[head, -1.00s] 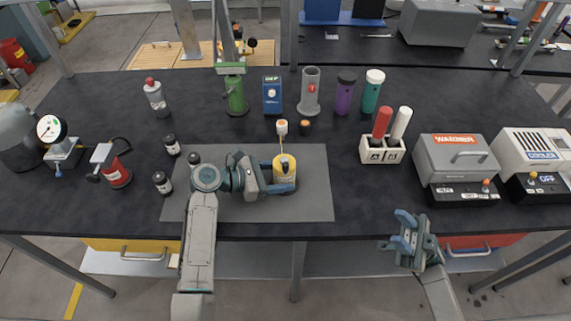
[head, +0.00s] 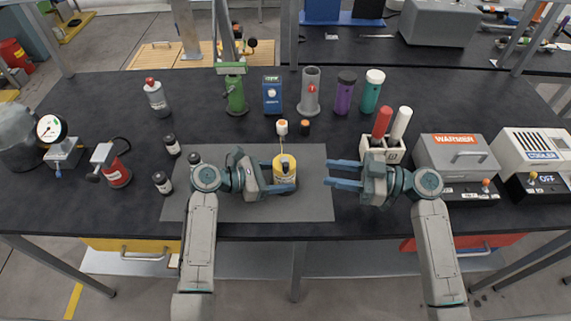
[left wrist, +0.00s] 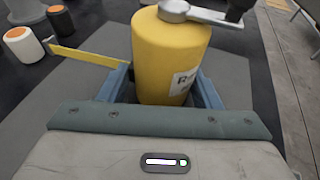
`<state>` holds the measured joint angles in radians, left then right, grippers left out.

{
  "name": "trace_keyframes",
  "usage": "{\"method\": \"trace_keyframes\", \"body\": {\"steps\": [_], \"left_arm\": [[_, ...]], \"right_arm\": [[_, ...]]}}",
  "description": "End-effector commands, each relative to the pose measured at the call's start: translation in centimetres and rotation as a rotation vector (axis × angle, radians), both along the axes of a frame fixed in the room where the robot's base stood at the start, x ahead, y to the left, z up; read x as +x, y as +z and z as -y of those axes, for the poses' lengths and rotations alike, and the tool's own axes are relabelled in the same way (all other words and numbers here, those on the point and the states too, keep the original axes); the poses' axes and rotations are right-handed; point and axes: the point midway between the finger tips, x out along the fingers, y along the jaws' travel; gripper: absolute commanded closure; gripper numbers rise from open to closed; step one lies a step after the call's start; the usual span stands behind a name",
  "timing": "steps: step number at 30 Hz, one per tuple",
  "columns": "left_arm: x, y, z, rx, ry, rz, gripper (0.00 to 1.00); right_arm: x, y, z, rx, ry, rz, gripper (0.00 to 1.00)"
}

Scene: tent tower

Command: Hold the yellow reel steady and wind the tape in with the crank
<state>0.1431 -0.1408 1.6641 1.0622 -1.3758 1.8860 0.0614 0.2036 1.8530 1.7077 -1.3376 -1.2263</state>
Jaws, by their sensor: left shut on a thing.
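The yellow reel (head: 285,177) stands upright on the grey mat (head: 235,209), with a metal crank arm and dark knob on top in the left wrist view. My left gripper (head: 284,178) is shut around the reel's body from the left; the reel also shows between its fingers in the left wrist view (left wrist: 170,60). A yellow tape (left wrist: 88,56) runs out of the reel towards a white, orange-topped post (head: 282,127). My right gripper (head: 343,174) is open and empty, to the right of the reel, its fingers pointing left at it.
A small black, orange-topped bottle (head: 304,128) stands beside the post. A white rack (head: 371,151) with red and white sticks is just behind my right gripper. Small dark jars (head: 162,182) stand left of the mat. The warmer (head: 455,158) is at the right.

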Motion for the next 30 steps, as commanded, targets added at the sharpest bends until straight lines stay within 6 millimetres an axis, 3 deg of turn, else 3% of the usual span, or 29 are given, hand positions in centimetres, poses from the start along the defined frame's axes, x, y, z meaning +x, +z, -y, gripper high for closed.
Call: {"method": "trace_keyframes", "body": {"steps": [5, 21, 30], "left_arm": [[0.0, -0.1, 0.0, 0.001, 0.0, -0.001, 0.8], [0.0, -0.1, 0.0, 0.001, 0.0, 0.0, 0.8], [0.0, -0.1, 0.0, 0.001, 0.0, 0.0, 0.8]], "right_arm": [[0.4, 0.0, -1.7, -0.001, -0.003, -0.003, 0.66], [2.0, 0.0, -10.2, -0.001, -0.002, -0.003, 0.66], [2.3, 0.0, -11.6, -0.004, -0.002, -0.003, 0.66]]}}
